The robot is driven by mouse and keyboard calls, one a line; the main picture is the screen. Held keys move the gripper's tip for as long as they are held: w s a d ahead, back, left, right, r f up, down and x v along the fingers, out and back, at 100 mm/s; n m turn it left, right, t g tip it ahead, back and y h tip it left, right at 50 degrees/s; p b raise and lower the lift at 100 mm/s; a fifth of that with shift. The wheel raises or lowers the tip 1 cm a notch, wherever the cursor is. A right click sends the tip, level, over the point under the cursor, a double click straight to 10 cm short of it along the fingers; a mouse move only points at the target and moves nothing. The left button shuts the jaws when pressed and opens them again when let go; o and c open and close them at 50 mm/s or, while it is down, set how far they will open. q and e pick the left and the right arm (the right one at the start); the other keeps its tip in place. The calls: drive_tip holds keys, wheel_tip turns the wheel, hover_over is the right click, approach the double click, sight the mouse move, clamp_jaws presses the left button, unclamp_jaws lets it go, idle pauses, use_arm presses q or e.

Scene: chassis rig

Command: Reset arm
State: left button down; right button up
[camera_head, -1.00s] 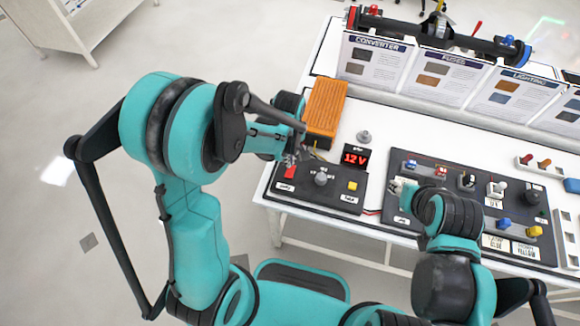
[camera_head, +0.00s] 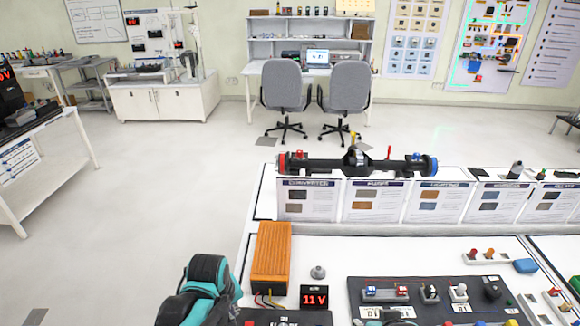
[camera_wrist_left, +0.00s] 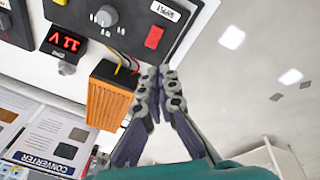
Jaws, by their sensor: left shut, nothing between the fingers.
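My left gripper (camera_wrist_left: 160,82) shows in the left wrist view with its fingers together and nothing between them. It appears beside the orange ribbed box (camera_wrist_left: 108,100) and near the panel with the grey knob (camera_wrist_left: 106,15) and red switch (camera_wrist_left: 154,37). In the head view only part of my teal and black left arm shows at the lower left, beside the orange box (camera_head: 271,252); its fingertips are hidden.
The red display (camera_head: 314,297) reads 11 V. A switch board (camera_head: 440,296) lies on the white table right of it. Information cards (camera_head: 375,201) and an axle (camera_head: 330,166) stand behind. Two grey chairs (camera_head: 285,88) are farther back. The floor at left is open.

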use_arm(q)
drive_tip(key=s+a+r+m+t, duration=0.2)
drive_tip(key=s+r+m+t, duration=0.2)
drive_tip(key=s+r+m, duration=0.2)
drive_tip(key=shift+s+a+r+m, duration=0.35)
drive_tip(key=shift+s+m, duration=0.25)
drive_tip(key=shift+s, duration=0.2)
drive_tip(key=shift+f, duration=0.1)
idle(1.2)
